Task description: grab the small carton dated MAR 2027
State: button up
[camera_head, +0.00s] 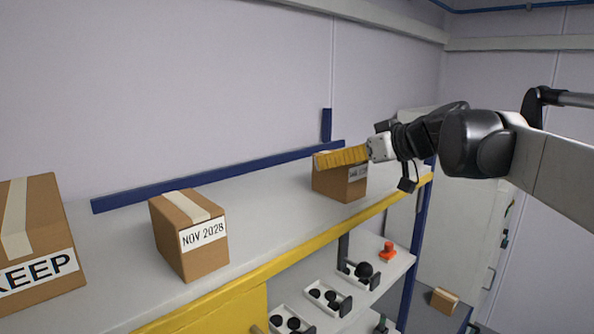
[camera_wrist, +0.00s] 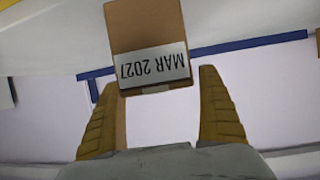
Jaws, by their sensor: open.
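The small carton dated MAR 2027 (camera_head: 335,186) is a brown box at the right end of the shelf top in the head view. Its label is partly covered by my gripper (camera_head: 320,160). In the wrist view the carton (camera_wrist: 146,25) appears upside down, and its white label reads MAR 2027. My gripper (camera_wrist: 158,80) is open, with yellow ribbed fingers. The tips lie on either side of the label end of the carton, the left one closer to it. In the head view the fingers overlap the carton's top; contact cannot be told.
A carton marked NOV 2028 (camera_head: 188,240) and a larger box marked KEEP (camera_head: 36,235) stand farther left on the white shelf (camera_head: 270,222). A blue rail (camera_head: 220,177) runs along the back. Lower trays hold dark round parts. Another small box (camera_head: 444,301) sits below right.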

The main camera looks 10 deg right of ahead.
jog(key=shift+w+a+f, duration=0.15)
jog(key=shift+w+f, duration=0.1)
jog(key=shift+w, duration=0.1)
jog(key=shift+s, duration=0.1)
jog(key=shift+s+r, duration=0.1)
jog(key=shift+s, duration=0.05)
jog(key=c, duration=1.5)
